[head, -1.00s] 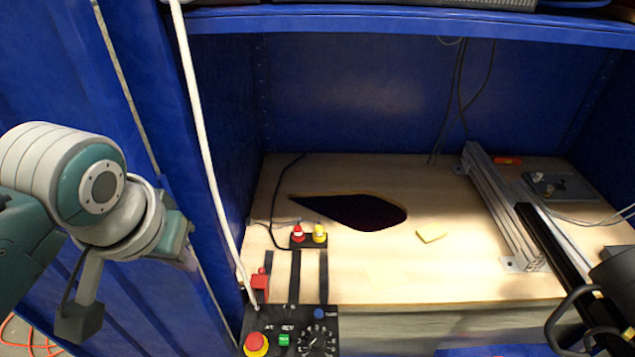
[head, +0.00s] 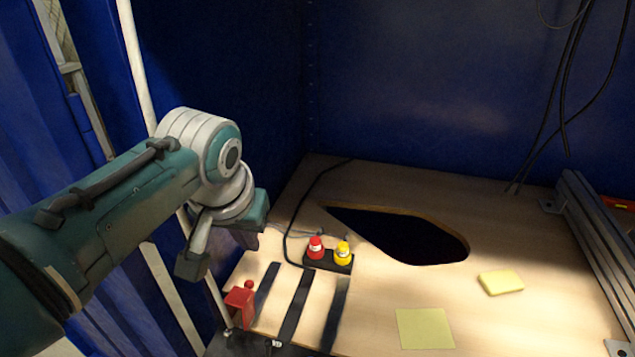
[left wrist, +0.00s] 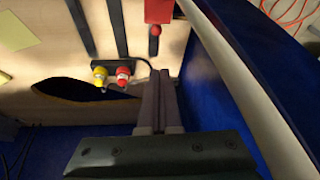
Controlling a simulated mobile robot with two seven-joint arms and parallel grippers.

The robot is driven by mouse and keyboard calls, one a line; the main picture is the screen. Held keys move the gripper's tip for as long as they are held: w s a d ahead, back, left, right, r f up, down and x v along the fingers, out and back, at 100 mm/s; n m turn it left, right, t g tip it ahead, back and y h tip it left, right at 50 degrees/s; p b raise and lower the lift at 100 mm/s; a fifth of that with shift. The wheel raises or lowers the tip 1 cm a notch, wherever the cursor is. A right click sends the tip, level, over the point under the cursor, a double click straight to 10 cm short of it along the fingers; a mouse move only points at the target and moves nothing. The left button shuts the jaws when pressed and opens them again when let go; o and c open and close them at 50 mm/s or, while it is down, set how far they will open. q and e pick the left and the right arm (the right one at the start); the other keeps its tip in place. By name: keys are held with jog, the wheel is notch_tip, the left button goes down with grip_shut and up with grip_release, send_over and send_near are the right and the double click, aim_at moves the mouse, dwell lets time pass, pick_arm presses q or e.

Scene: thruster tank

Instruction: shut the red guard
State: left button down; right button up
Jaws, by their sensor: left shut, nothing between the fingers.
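The red guard (head: 239,302) is a small red piece with a round knob on top, at the front left edge of the wooden bench. It also shows at the top of the left wrist view (left wrist: 158,12), with the knob below it. I cannot tell its exact opening angle. My left gripper (head: 248,240) is above and behind the guard in the head view, near the cabinet's left wall, apart from it. Its fingers (left wrist: 159,78) are closed together with nothing between them. My right gripper does not show.
A black block with red and yellow connectors (head: 329,259) stands behind dark strips (head: 297,307) on the bench (head: 375,300). A dark hole (head: 405,236), a yellow sponge (head: 501,282) and a yellow note (head: 425,328) lie to the right. A white pole (head: 136,60) rises at left.

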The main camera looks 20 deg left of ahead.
aim_at(244, 303)
pick_arm(q)
jog(key=b+x, duration=0.5)
jog(key=x, duration=0.3)
jog(key=shift+s+f+b, duration=0.1)
jog(key=shift+f+b, duration=0.1)
jog(key=shift+b, duration=0.15)
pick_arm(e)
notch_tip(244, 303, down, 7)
pick_arm(q)
jog(key=s+p, duration=0.1)
jog(key=s+r+p, duration=0.1)
jog(key=p, duration=0.1)
jog(key=shift+s+d+r+p, duration=0.25)
jog(key=shift+d+r+p, duration=0.05)
jog(key=shift+d+r, duration=0.05)
jog(key=shift+s+d+r+p, duration=0.1)
jog(key=shift+s+p, duration=0.25)
jog(key=shift+s, duration=0.3)
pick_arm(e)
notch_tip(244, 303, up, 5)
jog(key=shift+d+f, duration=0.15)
